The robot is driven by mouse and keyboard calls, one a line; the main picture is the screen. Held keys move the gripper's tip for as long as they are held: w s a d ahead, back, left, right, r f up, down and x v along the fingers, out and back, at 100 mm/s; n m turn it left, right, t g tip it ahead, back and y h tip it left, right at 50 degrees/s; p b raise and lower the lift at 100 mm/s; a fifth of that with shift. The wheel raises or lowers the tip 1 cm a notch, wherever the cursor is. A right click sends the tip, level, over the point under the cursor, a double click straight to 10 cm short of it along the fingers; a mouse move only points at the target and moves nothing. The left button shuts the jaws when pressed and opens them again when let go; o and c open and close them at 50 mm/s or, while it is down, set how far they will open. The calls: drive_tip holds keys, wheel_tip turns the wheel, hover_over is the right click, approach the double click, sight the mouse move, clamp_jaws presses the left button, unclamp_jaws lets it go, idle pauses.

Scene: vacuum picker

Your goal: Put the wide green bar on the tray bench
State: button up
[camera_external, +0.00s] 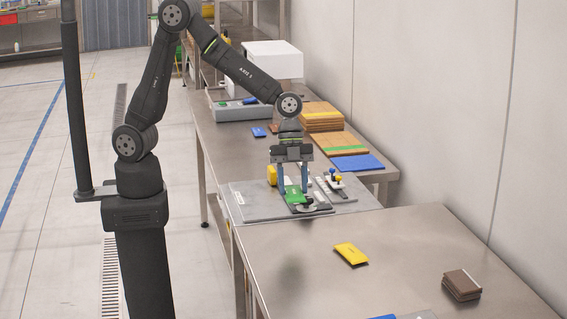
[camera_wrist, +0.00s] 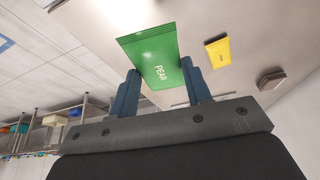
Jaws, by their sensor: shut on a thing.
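The wide green bar (camera_external: 296,195), marked PEAR, is held between the two blue fingers of my gripper (camera_external: 293,189). In the wrist view the green bar (camera_wrist: 152,54) sticks out past the fingertips of my gripper (camera_wrist: 161,68), with its printed face showing. In the outside view it is over the grey fixture plate (camera_external: 245,205); the gap below it is hard to judge. Two steel benches are in view, a near one (camera_external: 400,262) and a far one (camera_external: 228,150). I cannot tell for sure which is the tray bench.
A yellow bar (camera_external: 351,254) and a brown stack (camera_external: 462,284) lie on the near bench, with clear steel between them. Clamps with knobs (camera_external: 335,180) stand on the plate. Wooden boards (camera_external: 322,116), a blue sheet (camera_external: 357,162) and a white box (camera_external: 273,60) are on the far bench.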

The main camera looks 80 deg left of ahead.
drive_tip(key=w+a, duration=0.9)
drive_tip(key=a, duration=0.3)
drive_tip(key=w+a, duration=0.3)
drive_tip(key=a, duration=1.3)
drive_tip(key=w+a, duration=0.3)
drive_tip(key=a, duration=1.4)
drive_tip(key=n, duration=0.1)
hover_over(219, 137)
drive_tip(key=a, duration=0.1)
wheel_tip(219, 137, down, 8)
drive_tip(key=shift+w+f, duration=0.15)
drive_tip(key=shift+a+f, duration=0.25)
drive_tip(key=shift+f, duration=1.9)
